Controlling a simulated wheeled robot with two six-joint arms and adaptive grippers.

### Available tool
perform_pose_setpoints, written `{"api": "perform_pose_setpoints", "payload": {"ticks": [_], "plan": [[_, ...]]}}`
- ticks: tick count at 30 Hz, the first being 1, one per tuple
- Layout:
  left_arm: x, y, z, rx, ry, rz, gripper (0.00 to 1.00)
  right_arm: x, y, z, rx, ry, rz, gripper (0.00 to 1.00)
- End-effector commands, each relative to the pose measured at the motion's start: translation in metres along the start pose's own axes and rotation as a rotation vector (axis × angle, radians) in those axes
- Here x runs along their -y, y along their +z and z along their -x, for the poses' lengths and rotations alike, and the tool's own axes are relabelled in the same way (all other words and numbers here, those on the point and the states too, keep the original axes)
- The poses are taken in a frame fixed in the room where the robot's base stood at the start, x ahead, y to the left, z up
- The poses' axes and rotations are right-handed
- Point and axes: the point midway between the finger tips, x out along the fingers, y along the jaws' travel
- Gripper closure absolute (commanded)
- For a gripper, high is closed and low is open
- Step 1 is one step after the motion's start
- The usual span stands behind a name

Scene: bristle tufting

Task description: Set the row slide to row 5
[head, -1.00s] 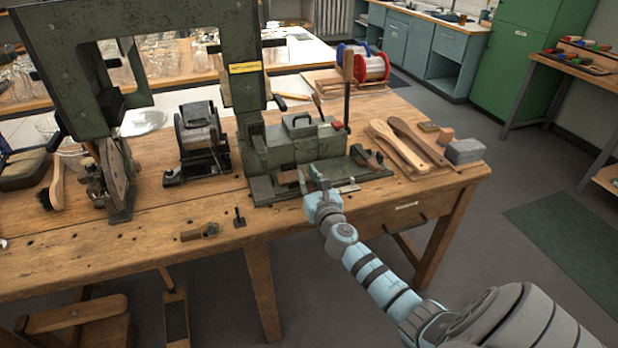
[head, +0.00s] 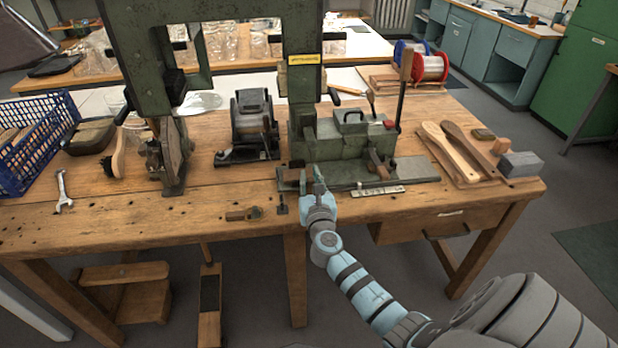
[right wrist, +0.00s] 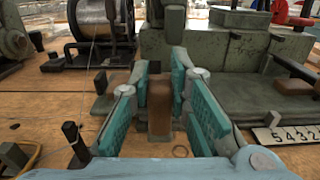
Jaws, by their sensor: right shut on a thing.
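The row slide sits along the front of the green machine (head: 340,147). My right gripper (head: 317,176) is shut on its brown wooden grip (right wrist: 160,104), at the left part of the machine's base. In the right wrist view, the gripper's teal finger pads (right wrist: 165,85) stand on both sides of this upright grip. A number plate (head: 378,190) lies at the base's front edge, right of the gripper. The wrist view shows its digits (right wrist: 290,134) with 5 at the left end. No pointer against the numbers can be made out. My left gripper is out of view.
A second wooden handle (head: 379,162) sits on the base right of the gripper. A wire spool stand (right wrist: 98,35) is left of the machine. Wooden brush backs (head: 450,150) and a grey block (head: 520,164) lie at right.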

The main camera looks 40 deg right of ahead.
Motion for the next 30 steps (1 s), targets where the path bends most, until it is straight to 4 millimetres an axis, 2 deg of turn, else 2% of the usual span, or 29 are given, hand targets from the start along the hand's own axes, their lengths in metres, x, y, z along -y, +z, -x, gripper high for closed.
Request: {"api": "perform_pose_setpoints", "payload": {"ticks": [1, 2, 3, 6, 14, 17, 20, 27, 30], "plan": [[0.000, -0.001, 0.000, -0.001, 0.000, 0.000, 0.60, -0.002, -0.001, 0.001, -0.002, 0.005, -0.006, 1.00], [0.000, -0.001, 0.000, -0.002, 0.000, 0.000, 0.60, -0.003, -0.001, 0.001, -0.002, 0.006, -0.006, 0.80], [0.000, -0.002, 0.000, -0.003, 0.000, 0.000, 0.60, -0.003, -0.001, 0.000, -0.002, 0.006, -0.006, 0.73], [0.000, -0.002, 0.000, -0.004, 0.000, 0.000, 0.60, -0.002, -0.001, 0.000, -0.002, 0.005, -0.005, 0.62], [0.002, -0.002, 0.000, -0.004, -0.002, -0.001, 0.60, -0.001, -0.001, 0.001, -0.002, 0.003, -0.003, 0.62], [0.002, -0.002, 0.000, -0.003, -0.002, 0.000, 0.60, -0.001, -0.001, 0.009, -0.001, 0.004, -0.004, 0.62], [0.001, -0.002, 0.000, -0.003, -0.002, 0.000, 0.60, -0.001, -0.002, 0.029, -0.002, 0.004, -0.003, 0.62], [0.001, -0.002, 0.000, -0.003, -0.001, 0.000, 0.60, -0.002, -0.001, 0.095, -0.004, 0.004, -0.005, 0.62], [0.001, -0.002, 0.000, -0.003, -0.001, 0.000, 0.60, -0.002, -0.001, 0.112, -0.003, 0.005, -0.005, 0.62]]}}
